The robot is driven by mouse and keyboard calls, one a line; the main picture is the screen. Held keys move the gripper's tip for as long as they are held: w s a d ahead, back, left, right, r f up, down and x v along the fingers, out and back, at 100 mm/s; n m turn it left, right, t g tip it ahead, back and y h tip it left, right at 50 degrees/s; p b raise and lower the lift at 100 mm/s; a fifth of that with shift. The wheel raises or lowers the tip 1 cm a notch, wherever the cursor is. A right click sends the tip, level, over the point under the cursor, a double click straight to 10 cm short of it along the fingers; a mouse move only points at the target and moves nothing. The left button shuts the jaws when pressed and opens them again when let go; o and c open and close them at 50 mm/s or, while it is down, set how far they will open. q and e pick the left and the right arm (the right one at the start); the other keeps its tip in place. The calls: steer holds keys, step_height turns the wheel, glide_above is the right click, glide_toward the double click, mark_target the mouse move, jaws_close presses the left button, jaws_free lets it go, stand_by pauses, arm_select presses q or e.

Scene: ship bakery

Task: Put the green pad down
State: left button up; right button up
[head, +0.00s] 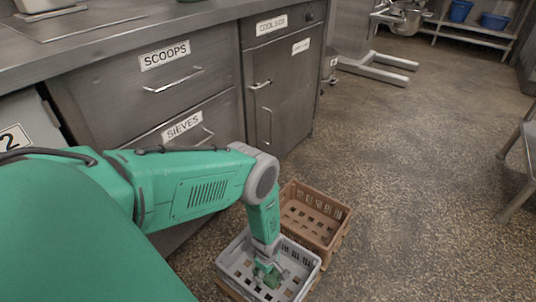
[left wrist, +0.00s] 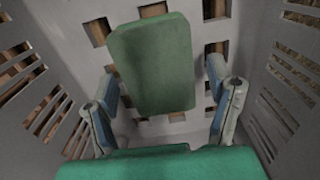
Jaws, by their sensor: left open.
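The green pad (left wrist: 152,62) lies in the grey crate (left wrist: 222,90), over its slotted floor, in the left wrist view. My left gripper (left wrist: 165,100) is inside the same crate, with its two fingers spread apart, one on each side of the pad's near end. I see no finger pressed on the pad. In the head view my left gripper (head: 268,278) reaches down into the grey crate (head: 311,271), and the pad is hard to tell from the green gripper there. My right gripper is not in view.
A brown crate (head: 340,215) stands just behind the grey one and looks empty. Drawers marked scoops (head: 170,80) and sieves (head: 200,125) and a cupboard (head: 285,85) line the left. Open speckled floor lies to the right, with a metal leg (head: 515,195) at the edge.

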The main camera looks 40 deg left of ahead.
arm_select(q)
step_height(320, 180, up, 11)
steer(key=p, duration=0.5)
steer(key=s+d+r+m, duration=0.2)
steer(key=s+r+m, duration=0.7)
steer(key=r+m, duration=0.1)
steer(key=s+d+r+m, duration=0.3)
steer(key=s+r+m, duration=0.6)
steer(key=r, duration=0.3)
steer(key=shift+d+r+m+t, duration=0.25)
steer(key=shift+d+m+t, duration=0.05)
steer(key=shift+m, duration=0.1)
steer(key=shift+s, duration=0.1)
